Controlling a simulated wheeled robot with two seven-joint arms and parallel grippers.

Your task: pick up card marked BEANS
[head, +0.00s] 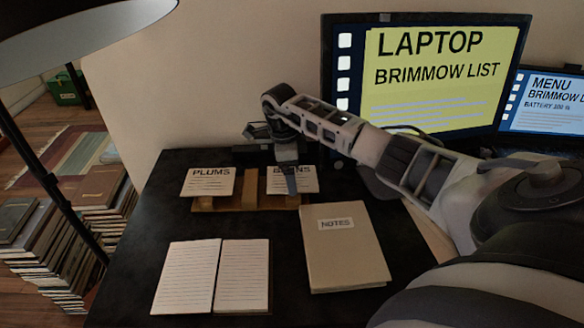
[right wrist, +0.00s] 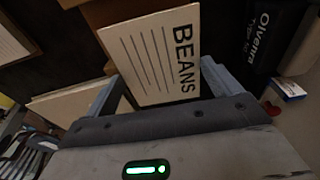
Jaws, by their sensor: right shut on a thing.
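The card marked BEANS (head: 307,181) is white with black print and stands upright at the right end of a wooden card rack (head: 250,195) on the dark desk. My right gripper (head: 289,184) reaches down over it, covering part of its word. In the right wrist view the BEANS card (right wrist: 152,55) sits between the two fingers, and the gripper is shut on it. I cannot tell whether its lower edge still rests in the rack. A card marked PLUMS (head: 208,182) stands at the rack's left end. My left gripper is not in view.
A NOTES book (head: 343,250) and an open lined notebook (head: 215,277) lie on the desk in front of the rack. A monitor (head: 430,75) and a laptop (head: 543,100) stand behind. A lamp (head: 70,40) and book stacks (head: 50,250) are at left.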

